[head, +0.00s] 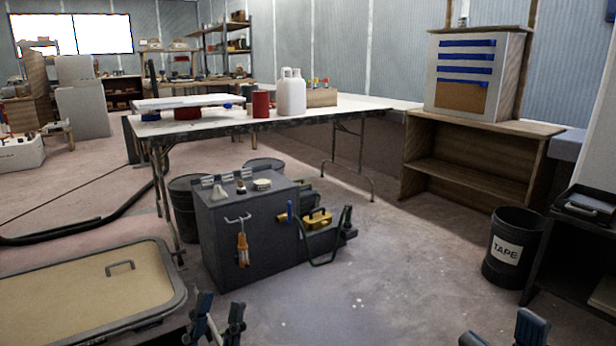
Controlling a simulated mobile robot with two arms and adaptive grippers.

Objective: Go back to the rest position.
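My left gripper (220,308) shows at the bottom edge, left of centre. Its two dark fingers with blue parts stand apart, with only floor between them. My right gripper (502,332) is mostly cut off by the bottom edge at the right. Its two fingertips are well apart, and nothing shows between them. Neither gripper touches anything that I can see. The arms behind them are out of view.
A hatch panel (75,290) with a handle lies at the lower left, close to my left gripper. A dark cabinet (240,238) with tools stands ahead. A black tape bin (510,246) and dark stand (572,250) are at the right. Floor (390,275) between is clear.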

